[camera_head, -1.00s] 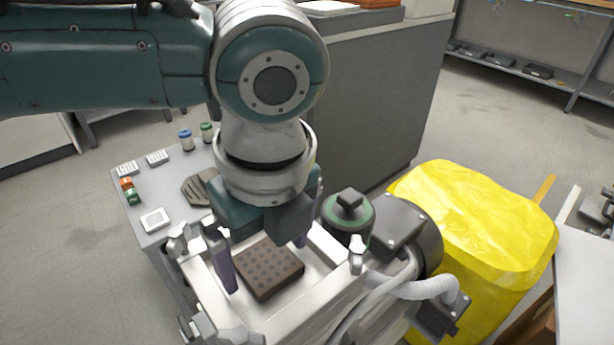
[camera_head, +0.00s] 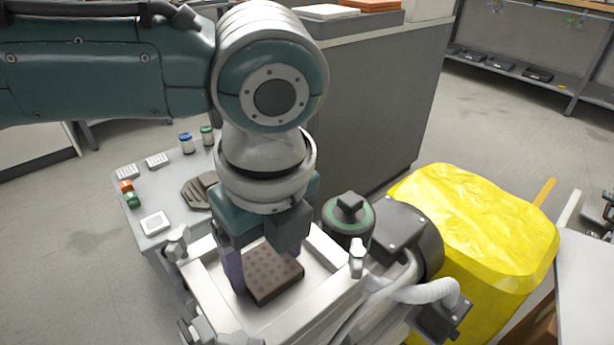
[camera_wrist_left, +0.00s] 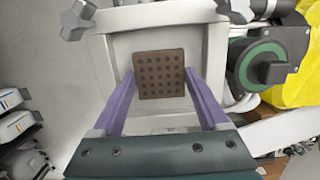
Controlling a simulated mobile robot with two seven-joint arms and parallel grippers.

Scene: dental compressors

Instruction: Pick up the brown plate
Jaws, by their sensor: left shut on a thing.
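The brown plate (camera_head: 273,277) is a square block with a grid of dark dots on top. It sits within the white open-topped frame of the machine (camera_head: 318,246). My left gripper (camera_head: 266,262) points down over it, one finger on each side, and is shut on it. In the left wrist view the plate (camera_wrist_left: 160,75) lies between the tips of the two purple fingers. The gripper body hides the plate's far part in the head view. I cannot tell whether the plate is clear of the surface below. My right gripper is not in view.
A green-ringed dark cap (camera_head: 348,214) and a grey motor with a white hose (camera_head: 425,291) stand right of the frame. A yellow covered bin (camera_head: 475,230) is further right. A small grey table (camera_head: 160,185) with bottles and small items is at the left.

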